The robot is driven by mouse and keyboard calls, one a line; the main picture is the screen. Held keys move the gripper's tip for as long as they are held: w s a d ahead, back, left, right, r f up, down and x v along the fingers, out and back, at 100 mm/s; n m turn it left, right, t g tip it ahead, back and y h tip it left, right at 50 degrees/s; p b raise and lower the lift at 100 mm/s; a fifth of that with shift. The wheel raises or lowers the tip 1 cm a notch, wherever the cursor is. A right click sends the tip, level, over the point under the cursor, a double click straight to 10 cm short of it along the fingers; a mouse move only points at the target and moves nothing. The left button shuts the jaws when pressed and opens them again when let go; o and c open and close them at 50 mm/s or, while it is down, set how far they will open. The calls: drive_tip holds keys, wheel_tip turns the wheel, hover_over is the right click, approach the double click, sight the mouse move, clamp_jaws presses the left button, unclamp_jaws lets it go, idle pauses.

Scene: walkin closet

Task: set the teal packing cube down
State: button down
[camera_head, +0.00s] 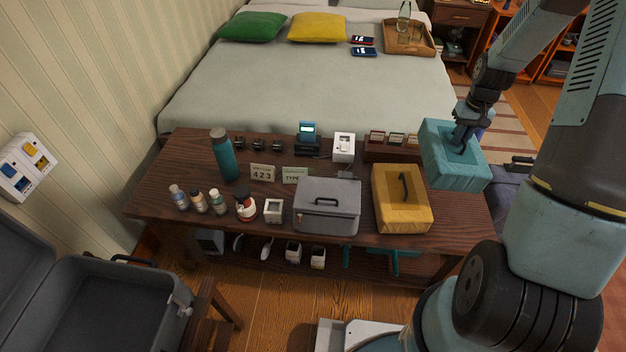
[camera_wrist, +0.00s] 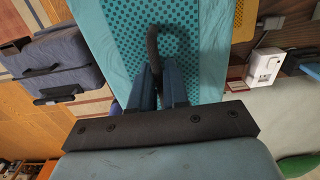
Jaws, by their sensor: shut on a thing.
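The teal packing cube (camera_head: 453,166) is a soft box with a dark handle. It hangs from my gripper (camera_head: 462,140) at the right end of the dark wooden bench (camera_head: 160,196). It appears to be above the bench top, partly past its right end; the exact gap cannot be told. In the wrist view, my gripper (camera_wrist: 172,88) is shut on the dark loop handle of the teal cube (camera_wrist: 205,45). The cube's top fills the middle of that view. A yellow packing cube (camera_head: 388,215) lies on the bench just left of the teal one.
A grey case (camera_head: 312,212), a teal bottle (camera_head: 223,155), small bottles and a white box (camera_head: 344,147) crowd the bench. An open grey suitcase (camera_head: 110,305) stands at lower left. A bed (camera_head: 325,85) is behind. A blue-grey bag (camera_head: 506,190) is right of the bench.

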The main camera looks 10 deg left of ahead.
sight(487, 184)
drive_tip(key=shift+s+d+f, duration=0.75)
drive_tip(key=shift+s+d, duration=0.65)
drive_tip(key=shift+s, duration=3.6)
drive_tip(key=shift+s+d+f, duration=0.75)
drive_tip(key=shift+s+d, duration=0.6)
drive_tip(key=shift+s, duration=3.65)
drive_tip(key=shift+h, duration=0.4)
drive_tip(key=w+d+f, duration=0.1)
drive_tip(key=w, duration=0.2)
drive_tip(key=w+f, duration=0.2)
drive_tip(key=w, duration=0.1)
drive_tip(key=w+d+f, duration=0.1)
drive_tip(key=w, duration=0.2)
drive_tip(key=shift+d+f, duration=0.15)
drive_tip(key=shift+d, duration=0.15)
drive_tip(key=w+d+f, duration=0.1)
drive_tip(key=w+f, duration=0.3)
drive_tip(key=f, duration=0.4)
drive_tip(key=shift+w+d+f, duration=0.15)
drive_tip(key=shift+w+f, duration=0.1)
drive_tip(key=shift+f, duration=0.1)
drive_tip(key=c, duration=1.1)
unclamp_jaws()
drive_tip(key=shift+f, duration=0.1)
